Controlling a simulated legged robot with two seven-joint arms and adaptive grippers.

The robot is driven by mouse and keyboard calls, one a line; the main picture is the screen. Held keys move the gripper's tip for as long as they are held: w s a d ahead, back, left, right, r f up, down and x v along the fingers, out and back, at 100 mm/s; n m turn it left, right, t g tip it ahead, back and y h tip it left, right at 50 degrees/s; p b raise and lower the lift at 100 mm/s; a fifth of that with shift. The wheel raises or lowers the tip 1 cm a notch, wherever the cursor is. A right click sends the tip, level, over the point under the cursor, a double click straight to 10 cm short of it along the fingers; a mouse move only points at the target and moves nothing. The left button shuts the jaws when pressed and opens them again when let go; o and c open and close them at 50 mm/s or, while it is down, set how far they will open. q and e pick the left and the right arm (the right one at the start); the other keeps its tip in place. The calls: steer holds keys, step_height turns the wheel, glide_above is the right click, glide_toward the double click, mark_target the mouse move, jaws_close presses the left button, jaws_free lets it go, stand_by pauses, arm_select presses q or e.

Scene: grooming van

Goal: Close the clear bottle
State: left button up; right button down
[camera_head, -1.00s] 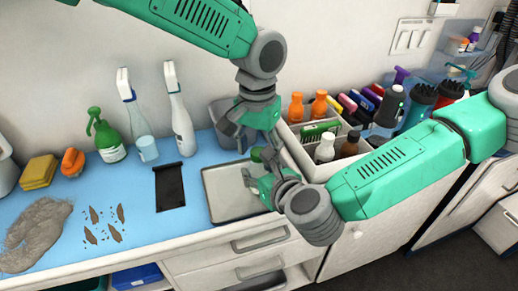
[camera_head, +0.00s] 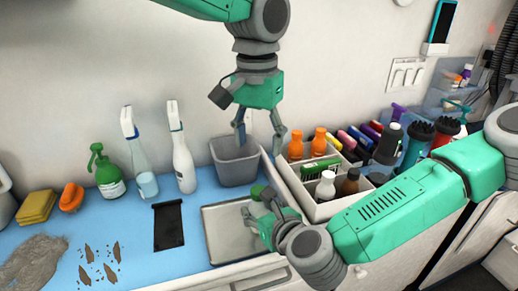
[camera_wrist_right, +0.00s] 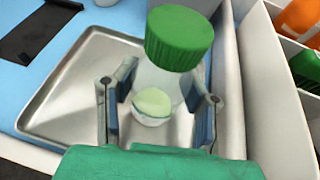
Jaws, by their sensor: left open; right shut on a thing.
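The clear bottle (camera_wrist_right: 158,82) stands between the fingers of my right gripper (camera_wrist_right: 158,108), seen from above in the right wrist view. Its ribbed green cap (camera_wrist_right: 180,38) sits at the bottle's top; whether it is fully tightened I cannot tell. Pale contents show low in the bottle. In the head view my right gripper (camera_head: 256,212) is shut on the bottle above the metal tray (camera_head: 226,254), with the green cap (camera_head: 257,192) showing above the fingers.
A grey bin (camera_head: 235,172) stands behind the tray. A white divided organizer (camera_head: 322,212) with several bottles is close on the right. Spray bottles (camera_head: 182,165) and a black strip (camera_head: 168,226) are to the left. Blue counter is free around the strip.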

steer(key=c, duration=0.9)
jaws_free()
steer(key=shift+o, duration=0.2)
steer(key=v, duration=1.2)
